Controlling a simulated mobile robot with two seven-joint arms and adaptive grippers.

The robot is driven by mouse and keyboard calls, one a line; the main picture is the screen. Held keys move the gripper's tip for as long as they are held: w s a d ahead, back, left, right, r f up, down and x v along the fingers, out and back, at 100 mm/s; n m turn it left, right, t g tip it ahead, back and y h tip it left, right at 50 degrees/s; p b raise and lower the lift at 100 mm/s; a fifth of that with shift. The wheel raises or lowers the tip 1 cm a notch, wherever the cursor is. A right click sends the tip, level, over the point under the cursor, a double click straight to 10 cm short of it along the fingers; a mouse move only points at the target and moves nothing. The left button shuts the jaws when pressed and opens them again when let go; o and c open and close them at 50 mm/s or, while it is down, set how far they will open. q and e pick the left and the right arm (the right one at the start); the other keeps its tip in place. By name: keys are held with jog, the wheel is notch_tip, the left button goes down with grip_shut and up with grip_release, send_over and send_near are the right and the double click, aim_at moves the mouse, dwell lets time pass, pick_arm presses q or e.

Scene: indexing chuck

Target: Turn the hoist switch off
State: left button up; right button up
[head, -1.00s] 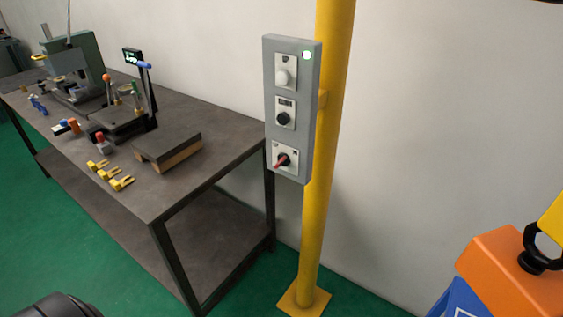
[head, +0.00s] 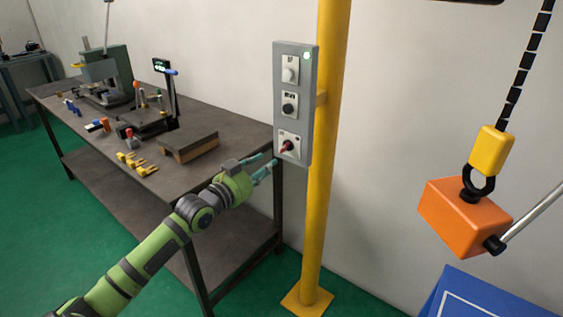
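A grey control box (head: 308,110) is mounted on a yellow post. It carries a white round control (head: 289,74) on top, a black knob (head: 289,108) in the middle and a red-handled rotary switch (head: 287,147) at the bottom. The red handle slants; the labels are too small to read. My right gripper is not in view.
A workbench (head: 95,165) with a machine, yellow clamps (head: 137,164) and a dark-topped block (head: 187,145) stands left behind my arm. The yellow post (head: 320,220) rises from the floor. An orange block (head: 465,218) hangs from a chain at the right, above a blue object (head: 485,300).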

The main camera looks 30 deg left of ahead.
aim_at(283, 151)
pick_arm(q)
jog(key=w, duration=0.2)
jog(key=w+p, duration=0.1)
jog(key=w, duration=0.3)
jog(key=shift+d+r, duration=0.15)
jog(key=shift+r, duration=0.15)
jog(key=shift+w+d, duration=0.1)
jog(key=shift+w, duration=0.4)
jog(key=shift+w+f, duration=0.1)
jog(key=shift+w, duration=0.1)
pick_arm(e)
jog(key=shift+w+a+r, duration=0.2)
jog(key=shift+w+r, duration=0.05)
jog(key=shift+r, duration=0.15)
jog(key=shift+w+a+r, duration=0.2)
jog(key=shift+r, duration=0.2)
pick_arm(q)
grip_shut()
